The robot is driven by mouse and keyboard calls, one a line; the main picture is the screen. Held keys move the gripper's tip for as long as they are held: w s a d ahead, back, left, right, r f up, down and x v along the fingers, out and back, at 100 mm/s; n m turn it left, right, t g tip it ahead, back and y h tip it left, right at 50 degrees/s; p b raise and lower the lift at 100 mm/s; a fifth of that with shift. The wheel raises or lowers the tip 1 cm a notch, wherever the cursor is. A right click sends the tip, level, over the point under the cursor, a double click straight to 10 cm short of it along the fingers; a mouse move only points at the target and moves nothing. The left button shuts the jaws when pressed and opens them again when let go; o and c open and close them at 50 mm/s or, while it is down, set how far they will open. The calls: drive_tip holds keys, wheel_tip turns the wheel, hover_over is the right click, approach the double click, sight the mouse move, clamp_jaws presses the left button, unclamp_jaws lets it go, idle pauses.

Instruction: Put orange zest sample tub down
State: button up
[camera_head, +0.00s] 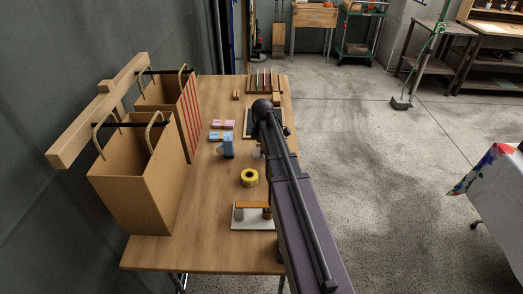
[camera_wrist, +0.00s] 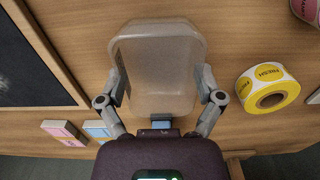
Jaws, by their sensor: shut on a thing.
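A clear, rounded tub (camera_wrist: 155,52) fills the upper middle of the wrist view, its broad face towards the camera. My gripper (camera_wrist: 162,85) is shut on it, one finger against each side. Wood tabletop lies behind the tub; whether its base touches the wood I cannot tell. No label or contents can be made out on the tub. In the head view my dark arm reaches over the right side of the wooden table (camera_head: 205,205) and mostly hides the gripper and tub.
A yellow sticker roll (camera_wrist: 267,88) lies right of the tub, also in the head view (camera_head: 249,178). A dark board (camera_wrist: 30,62) lies left, near pink cards (camera_wrist: 65,132) and blue cards (camera_wrist: 97,129). Paper bags (camera_head: 135,185) stand left; a white tray (camera_head: 252,224) sits near the front.

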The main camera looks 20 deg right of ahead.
wheel_tip(320, 180, up, 9)
drive_tip(key=p, duration=0.8)
drive_tip(key=shift+f, duration=0.15)
idle(0.4)
wheel_tip(320, 180, up, 3)
drive_tip(key=p, duration=0.2)
drive_tip(key=shift+f+p, duration=0.15)
drive_tip(key=shift+p, duration=0.25)
drive_tip(key=shift+s, duration=0.2)
